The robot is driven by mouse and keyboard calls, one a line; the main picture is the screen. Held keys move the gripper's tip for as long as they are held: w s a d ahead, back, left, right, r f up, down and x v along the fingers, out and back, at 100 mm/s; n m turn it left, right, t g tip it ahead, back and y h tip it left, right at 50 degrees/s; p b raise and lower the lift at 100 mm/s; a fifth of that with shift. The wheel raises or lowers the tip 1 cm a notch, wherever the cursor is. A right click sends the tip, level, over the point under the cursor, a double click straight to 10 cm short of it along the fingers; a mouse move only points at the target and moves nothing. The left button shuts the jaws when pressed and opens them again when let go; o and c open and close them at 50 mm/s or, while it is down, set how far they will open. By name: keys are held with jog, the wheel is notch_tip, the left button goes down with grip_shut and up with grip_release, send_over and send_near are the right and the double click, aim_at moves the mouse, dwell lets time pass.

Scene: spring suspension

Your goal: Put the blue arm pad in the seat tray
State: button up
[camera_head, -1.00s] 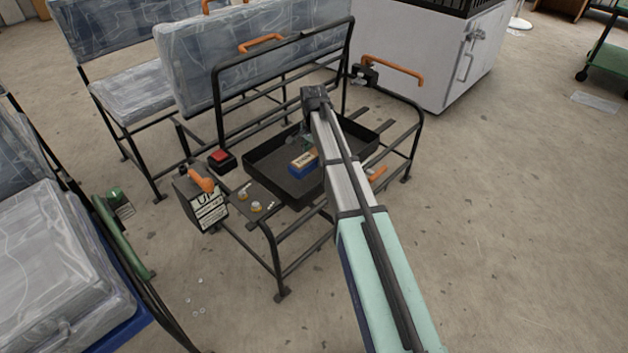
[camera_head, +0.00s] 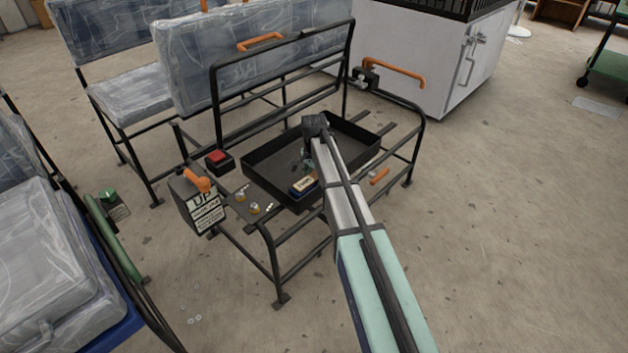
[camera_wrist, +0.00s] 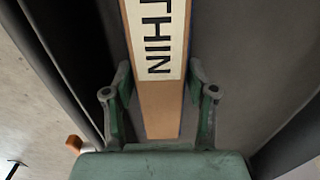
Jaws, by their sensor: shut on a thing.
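The arm pad (camera_head: 303,187) is a small block with blue sides, a tan face and a white label. It shows over the front part of the black seat tray (camera_head: 263,187). Whether it touches the tray floor is unclear. In the wrist view the arm pad (camera_wrist: 158,105) runs lengthwise between my green fingers, its label reading "THIN". In the head view my gripper (camera_head: 306,166) is small and partly covered by my arm.
The tray sits on a black metal seat frame (camera_head: 282,258). A red button box (camera_head: 219,160), a lever box marked "UP" (camera_head: 200,207) and small brass parts (camera_head: 241,196) are left of the tray. An orange-handled bar (camera_head: 395,68) is behind right. The tray's right side looks empty.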

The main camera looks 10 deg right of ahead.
aim_at(315, 176)
jog(key=o, duration=1)
jog(key=shift+f, duration=0.15)
notch_tip(315, 176, up, 12)
jog(key=r+p, duration=0.1)
jog(key=p, duration=0.5)
jog(key=s+d+r+m+h, duration=0.1)
jog(key=s+d+r+h, duration=0.4)
jog(key=s+d+r, duration=0.8)
jog(key=s+d+r+m+h, duration=0.2)
jog(key=s+d+r+h, duration=0.3)
jog(key=s+d+r, duration=0.8)
jog(key=s+d+r+m+g+h, duration=0.1)
jog(key=s+r+m+g, duration=0.1)
jog(key=s+r, duration=0.4)
jog(key=s+d+r+m+g+h, duration=0.1)
jog(key=s+r+m+g, duration=0.2)
jog(key=s+r, duration=0.4)
jog(key=s+d+r+m+g, duration=0.2)
jog(key=s+r+g, duration=0.2)
jog(key=s, duration=1.3)
notch_tip(315, 176, up, 2)
jog(key=shift+s+r+h, duration=0.2)
jog(key=shift+s+h, duration=0.05)
jog(key=shift+h, duration=0.15)
